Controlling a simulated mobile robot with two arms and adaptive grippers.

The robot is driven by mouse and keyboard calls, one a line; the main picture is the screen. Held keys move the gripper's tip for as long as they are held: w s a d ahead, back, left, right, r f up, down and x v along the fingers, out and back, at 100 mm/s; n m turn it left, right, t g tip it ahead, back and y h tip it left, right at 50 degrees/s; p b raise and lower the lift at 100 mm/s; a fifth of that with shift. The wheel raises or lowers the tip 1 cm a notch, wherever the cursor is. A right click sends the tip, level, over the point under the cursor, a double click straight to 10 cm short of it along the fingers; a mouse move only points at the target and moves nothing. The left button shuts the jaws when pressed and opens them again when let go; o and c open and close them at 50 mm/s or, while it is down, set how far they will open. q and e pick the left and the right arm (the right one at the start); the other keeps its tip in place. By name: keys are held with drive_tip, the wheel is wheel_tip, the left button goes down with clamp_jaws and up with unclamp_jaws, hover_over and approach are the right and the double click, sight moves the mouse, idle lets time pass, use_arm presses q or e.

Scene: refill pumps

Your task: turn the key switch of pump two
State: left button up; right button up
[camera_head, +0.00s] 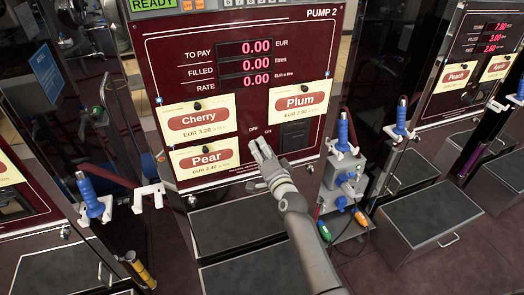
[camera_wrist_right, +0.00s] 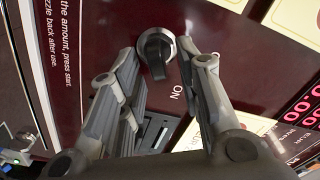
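The pump two panel (camera_head: 225,120) is dark red with the heading PUMP 2. My right gripper (camera_head: 262,148) is at its lower part, just below the OFF and ON labels (camera_head: 260,131), and hides the key switch in the head view. In the right wrist view the key switch (camera_wrist_right: 157,50) is a dark knob on a round silver base. The fingers of my right gripper (camera_wrist_right: 158,56) are open, one on each side of the knob. I cannot tell whether they touch it. The ON label (camera_wrist_right: 175,92) shows beside the switch. My left gripper is not in view.
Cherry (camera_head: 197,120), Pear (camera_head: 206,159) and Plum (camera_head: 299,102) plates are on the panel. A dark slot unit (camera_head: 295,137) is right of my gripper. Blue nozzles (camera_head: 342,130) stand on both sides. Grey-topped boxes (camera_head: 236,223) lie below. Another pump (camera_head: 475,60) is at the right.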

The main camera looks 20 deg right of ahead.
drive_tip(key=s, duration=1.2)
drive_tip(key=shift+d, duration=0.2)
drive_tip(key=s+a+f+n+g, duration=0.1)
drive_tip(key=s+f+n+g, duration=0.3)
drive_tip(key=f, duration=0.8)
drive_tip(key=s+a+f+n+g, duration=0.15)
drive_tip(key=s+f, duration=0.45)
drive_tip(key=f, duration=0.6)
drive_tip(key=s+a+f+n+g, duration=0.15)
drive_tip(key=s+f+g, duration=0.3)
drive_tip(key=f, duration=0.75)
drive_tip(key=s+d+f+n+g, duration=0.2)
drive_tip(key=s+f, duration=0.4)
drive_tip(key=s, duration=0.5)
drive_tip(key=s+d+f+n+g, duration=0.2)
drive_tip(key=s+f, duration=0.4)
drive_tip(key=s, duration=0.6)
drive_tip(key=s+d+f+n+g, duration=0.2)
drive_tip(key=s+f, duration=0.4)
drive_tip(key=s, duration=0.5)
drive_tip(key=shift+s+n+g+h, duration=0.2)
drive_tip(key=shift+n+g+h, duration=0.1)
drive_tip(key=shift+n+g, duration=0.3)
